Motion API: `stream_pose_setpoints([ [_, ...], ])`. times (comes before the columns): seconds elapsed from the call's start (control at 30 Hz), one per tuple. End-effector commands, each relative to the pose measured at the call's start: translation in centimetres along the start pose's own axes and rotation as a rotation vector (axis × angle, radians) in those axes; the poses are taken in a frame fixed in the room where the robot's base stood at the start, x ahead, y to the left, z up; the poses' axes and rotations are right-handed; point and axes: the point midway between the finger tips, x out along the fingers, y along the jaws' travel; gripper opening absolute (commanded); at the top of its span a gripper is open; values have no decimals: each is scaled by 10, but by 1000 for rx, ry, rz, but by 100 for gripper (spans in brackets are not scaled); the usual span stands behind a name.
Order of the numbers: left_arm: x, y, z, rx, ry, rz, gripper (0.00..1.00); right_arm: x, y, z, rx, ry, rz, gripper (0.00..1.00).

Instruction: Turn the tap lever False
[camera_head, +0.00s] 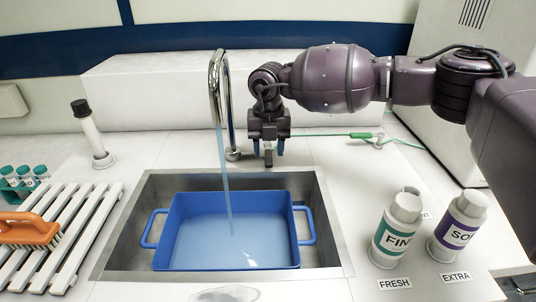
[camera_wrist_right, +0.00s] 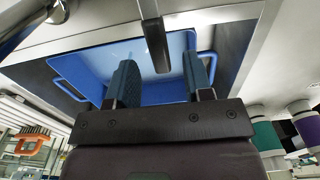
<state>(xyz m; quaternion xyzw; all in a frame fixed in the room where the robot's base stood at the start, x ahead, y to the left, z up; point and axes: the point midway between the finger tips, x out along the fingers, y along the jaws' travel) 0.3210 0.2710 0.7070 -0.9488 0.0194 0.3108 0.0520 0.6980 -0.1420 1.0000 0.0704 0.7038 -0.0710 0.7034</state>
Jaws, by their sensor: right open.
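The silver gooseneck tap (camera_head: 214,85) stands behind the sink, and a stream of water (camera_head: 225,175) falls from its spout into a blue tub (camera_head: 180,206). My right gripper (camera_head: 268,150) is just right of the tap's base, pointing down, its two fingers open. A dark bar (camera_wrist_right: 154,42), which looks like the tap lever, shows between and beyond the fingertips of my right gripper (camera_wrist_right: 158,75) in the right wrist view. The fingers are apart from it on both sides. My left gripper is not in view.
The tub sits in the steel sink (camera_head: 325,225). A white rack (camera_head: 65,235) with an orange brush (camera_head: 30,230) stands left. Two labelled bottles, teal (camera_head: 395,232) and purple (camera_head: 460,225), stand right. A green hose piece (camera_head: 360,135) lies behind.

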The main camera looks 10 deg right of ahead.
Motion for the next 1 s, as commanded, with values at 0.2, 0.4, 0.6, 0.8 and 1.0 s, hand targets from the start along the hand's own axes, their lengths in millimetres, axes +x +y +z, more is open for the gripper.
stream_pose_setpoints([
  [0.2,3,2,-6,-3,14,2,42,18,0,0,-1,1,0,47],
  [0.4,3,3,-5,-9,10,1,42,20,0,0,0,-1,1,47],
  [0.6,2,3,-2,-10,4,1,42,20,0,0,0,-1,1,38],
  [0.8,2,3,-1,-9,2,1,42,20,0,0,0,0,1,7],
  [1.0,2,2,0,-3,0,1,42,20,0,0,0,0,1,0],
])
